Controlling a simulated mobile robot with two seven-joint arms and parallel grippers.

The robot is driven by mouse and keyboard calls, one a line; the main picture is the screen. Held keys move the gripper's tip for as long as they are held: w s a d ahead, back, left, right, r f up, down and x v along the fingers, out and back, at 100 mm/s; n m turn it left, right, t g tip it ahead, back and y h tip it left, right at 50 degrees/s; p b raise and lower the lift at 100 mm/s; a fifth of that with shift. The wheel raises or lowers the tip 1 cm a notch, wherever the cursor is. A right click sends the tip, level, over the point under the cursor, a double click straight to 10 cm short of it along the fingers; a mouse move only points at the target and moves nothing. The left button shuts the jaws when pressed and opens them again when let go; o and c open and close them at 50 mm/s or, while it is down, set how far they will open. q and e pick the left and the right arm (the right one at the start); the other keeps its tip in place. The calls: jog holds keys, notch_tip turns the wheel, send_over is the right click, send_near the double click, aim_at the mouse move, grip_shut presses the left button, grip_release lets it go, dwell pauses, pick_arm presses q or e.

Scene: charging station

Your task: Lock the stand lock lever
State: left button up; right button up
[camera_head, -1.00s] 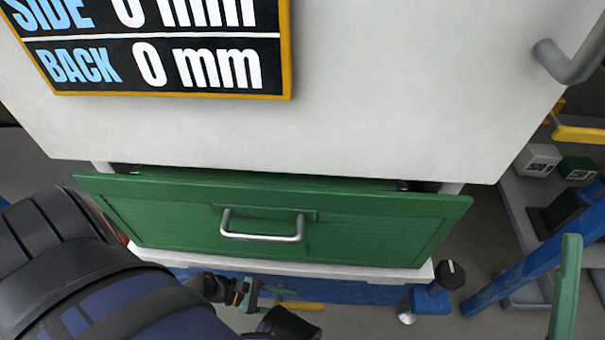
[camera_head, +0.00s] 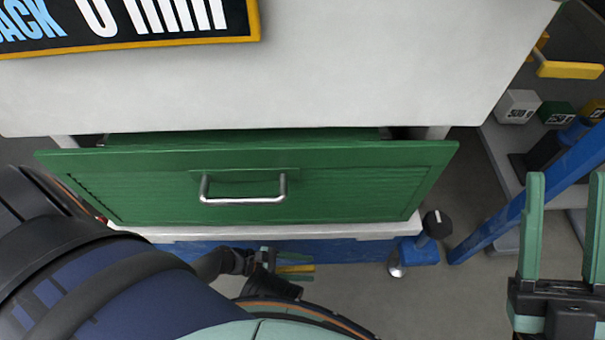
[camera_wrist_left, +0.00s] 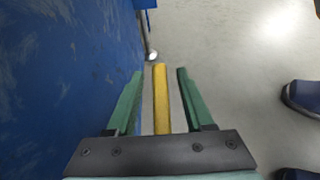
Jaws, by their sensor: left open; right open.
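The lock lever is a yellow bar (camera_wrist_left: 161,98) low beside the blue stand. In the left wrist view it lies lengthwise between the two green fingers of my left gripper (camera_wrist_left: 160,74), with a gap on each side. Its near end is hidden behind the gripper body. In the head view the lever (camera_head: 296,269) shows as a small yellow strip below the drawer, by my left gripper (camera_head: 308,262), which is open around it. My right gripper (camera_head: 567,178) is open and empty at the right edge, fingers pointing up in the picture.
A green drawer front (camera_head: 350,190) with a metal handle (camera_head: 243,199) is above my left gripper. The blue stand wall (camera_wrist_left: 65,80) runs close along its left side. A black-knobbed levelling foot (camera_head: 436,224) stands right. Weights (camera_head: 517,106) sit on a shelf. Grey floor is clear in front.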

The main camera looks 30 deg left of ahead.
pick_arm(q)
grip_shut()
dwell(0.3)
dwell(1.1)
